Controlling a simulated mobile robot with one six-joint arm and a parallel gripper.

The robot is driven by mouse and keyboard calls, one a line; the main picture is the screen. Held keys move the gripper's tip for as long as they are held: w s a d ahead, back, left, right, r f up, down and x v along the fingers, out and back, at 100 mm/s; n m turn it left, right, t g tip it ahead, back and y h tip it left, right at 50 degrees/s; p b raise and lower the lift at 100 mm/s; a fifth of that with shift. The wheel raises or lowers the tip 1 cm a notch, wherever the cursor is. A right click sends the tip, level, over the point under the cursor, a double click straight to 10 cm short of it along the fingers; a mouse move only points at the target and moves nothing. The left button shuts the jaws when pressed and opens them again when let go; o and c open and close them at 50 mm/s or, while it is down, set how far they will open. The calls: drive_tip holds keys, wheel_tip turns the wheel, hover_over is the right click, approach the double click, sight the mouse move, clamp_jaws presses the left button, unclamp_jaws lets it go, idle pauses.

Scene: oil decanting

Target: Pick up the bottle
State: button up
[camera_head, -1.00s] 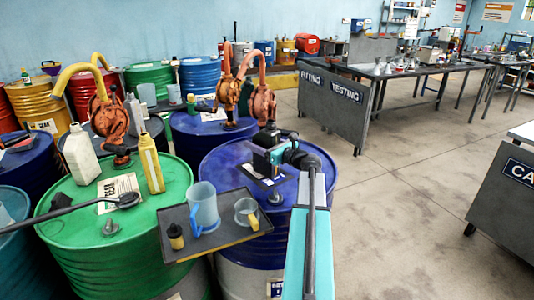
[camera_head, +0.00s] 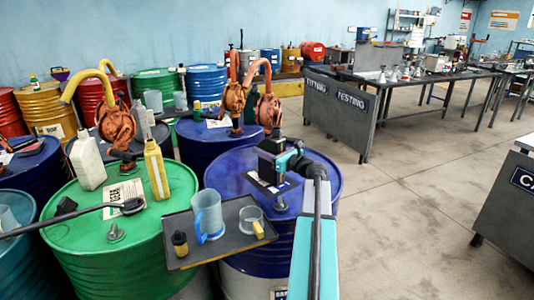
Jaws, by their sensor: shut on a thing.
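Several bottles are in the head view. A yellow bottle (camera_head: 156,171) and a white jug-like bottle (camera_head: 88,163) stand upright on the green drum (camera_head: 120,225). A small dark bottle with a yellowish body (camera_head: 180,244) stands at the left of the grey tray (camera_head: 215,253). My gripper (camera_head: 268,168) is above the blue drum (camera_head: 325,180), right of these bottles and apart from them. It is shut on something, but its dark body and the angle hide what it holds.
A blue clear jug (camera_head: 207,214) and a smaller clear cup (camera_head: 250,218) stand on the tray. Orange hand pumps (camera_head: 116,124) rise behind the bottles. A dark rod (camera_head: 70,216) crosses the green drum. The floor (camera_head: 410,210) at right is clear.

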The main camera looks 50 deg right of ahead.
drive_tip(key=shift+r, duration=5)
